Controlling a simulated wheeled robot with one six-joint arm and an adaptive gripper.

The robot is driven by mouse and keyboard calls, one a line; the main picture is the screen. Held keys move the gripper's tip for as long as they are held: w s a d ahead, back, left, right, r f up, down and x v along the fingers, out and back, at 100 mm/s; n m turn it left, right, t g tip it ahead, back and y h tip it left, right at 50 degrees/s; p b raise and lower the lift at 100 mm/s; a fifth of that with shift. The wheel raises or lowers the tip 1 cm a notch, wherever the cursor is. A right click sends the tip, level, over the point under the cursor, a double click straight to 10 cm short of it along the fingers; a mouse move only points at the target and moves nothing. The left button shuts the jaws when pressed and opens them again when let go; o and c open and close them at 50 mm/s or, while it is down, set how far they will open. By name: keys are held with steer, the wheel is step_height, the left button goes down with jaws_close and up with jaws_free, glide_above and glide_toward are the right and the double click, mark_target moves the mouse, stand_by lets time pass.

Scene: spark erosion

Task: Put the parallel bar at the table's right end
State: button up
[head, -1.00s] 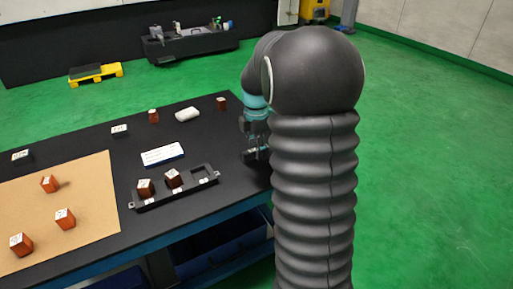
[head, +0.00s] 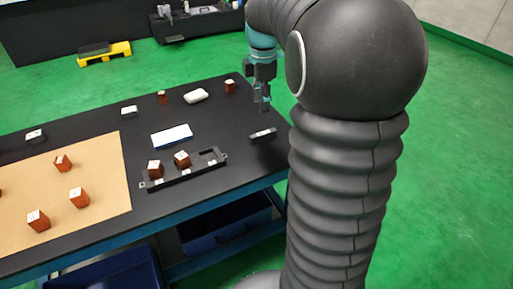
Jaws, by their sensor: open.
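A dark bar with a pale label on top (head: 263,134), which I take to be the parallel bar, lies flat on the black table (head: 232,150) at its right end. My gripper (head: 264,106) points down above and just behind the bar, apart from it. Its jaws are open and hold nothing. My arm hides part of the table's right edge.
A black tray (head: 146,186) with two brown blocks stands left of the bar. A blue-white card (head: 172,136), a white rounded piece (head: 196,96) and brown blocks lie farther back. A tan mat (head: 105,190) covers the left. Two dark labelled blocks (head: 129,111) (head: 36,136) lie behind it.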

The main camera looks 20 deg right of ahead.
steer(key=s+a+m+t, duration=0.1)
steer(key=s+a+m, duration=0.3)
steer(key=s, duration=0.3)
steer(key=s+a+f+m+t, duration=0.1)
steer(key=s+a+m+t, duration=0.1)
steer(key=s+a+m, duration=0.3)
steer(key=s+a+m+t, duration=0.2)
steer(key=s+a+m, duration=0.2)
steer(key=s+m, duration=0.3)
steer(key=s, duration=0.4)
steer(key=shift+a+f+m, duration=0.25)
steer(key=shift+m, duration=0.05)
